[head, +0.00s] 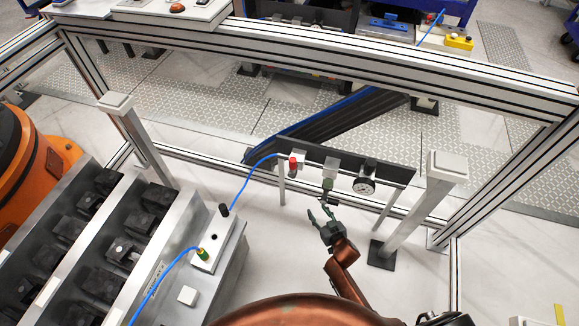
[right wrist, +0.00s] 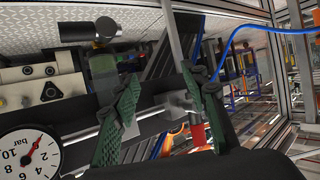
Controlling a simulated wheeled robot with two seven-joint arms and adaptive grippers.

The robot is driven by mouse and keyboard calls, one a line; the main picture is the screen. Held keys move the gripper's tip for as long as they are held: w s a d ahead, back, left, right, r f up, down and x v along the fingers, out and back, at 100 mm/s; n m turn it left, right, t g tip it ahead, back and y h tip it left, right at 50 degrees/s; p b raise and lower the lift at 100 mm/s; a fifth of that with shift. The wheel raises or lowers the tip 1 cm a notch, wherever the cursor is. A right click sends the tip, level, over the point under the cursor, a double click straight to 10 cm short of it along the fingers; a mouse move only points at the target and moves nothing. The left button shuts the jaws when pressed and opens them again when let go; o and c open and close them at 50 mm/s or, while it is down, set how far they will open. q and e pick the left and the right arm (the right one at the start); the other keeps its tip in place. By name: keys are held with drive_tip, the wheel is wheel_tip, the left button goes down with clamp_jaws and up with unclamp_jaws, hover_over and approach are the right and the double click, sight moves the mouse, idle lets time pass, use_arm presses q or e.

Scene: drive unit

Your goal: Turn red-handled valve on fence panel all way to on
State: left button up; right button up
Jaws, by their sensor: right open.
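The red-handled valve (head: 293,163) is mounted on the black fence panel (head: 395,172), with a blue hose running to it from the left. My right gripper (head: 327,219) is open and empty, below and to the right of the valve in the head view. In the right wrist view the red handle (right wrist: 198,132) shows beside the right-hand finger, which partly covers it. The open fingers (right wrist: 160,115) appear apart from the handle, though depth is hard to judge. The handle's exact turn is too small to tell. My left gripper is not in view.
A white pressure gauge (head: 364,186) and a black knob (head: 371,164) sit right of the valve. A white post (head: 425,205) stands at right. Blue hose (head: 240,187) runs to a grey box at left. The floor below the panel is clear.

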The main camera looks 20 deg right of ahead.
drive_tip(key=w+a+r+t+y+b, duration=0.1)
drive_tip(key=w+a+r+t+b, duration=0.25)
drive_tip(key=w+r, duration=0.45)
use_arm(q)
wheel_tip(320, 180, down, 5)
drive_tip(key=b, duration=0.3)
use_arm(e)
drive_tip(key=n+y, duration=0.1)
approach(295, 165)
drive_tip(key=shift+t, duration=0.45)
drive_tip(key=w, duration=0.2)
drive_tip(key=w+a, duration=0.1)
drive_tip(key=w, duration=0.1)
drive_tip(key=shift+w+f, duration=0.1)
drive_tip(key=w+b, duration=0.1)
drive_tip(key=w, duration=0.2)
drive_tip(key=w+a, duration=0.1)
drive_tip(key=w, duration=0.2)
drive_tip(key=shift+a+f+b, duration=0.1)
drive_tip(key=shift+b, duration=0.3)
drive_tip(key=shift+w+a, duration=0.1)
drive_tip(key=shift+w, duration=0.5)
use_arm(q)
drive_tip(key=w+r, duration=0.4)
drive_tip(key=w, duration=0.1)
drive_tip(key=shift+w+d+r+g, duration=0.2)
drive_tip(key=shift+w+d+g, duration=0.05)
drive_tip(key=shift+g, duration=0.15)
use_arm(e)
drive_tip(key=shift+c, duration=0.3)
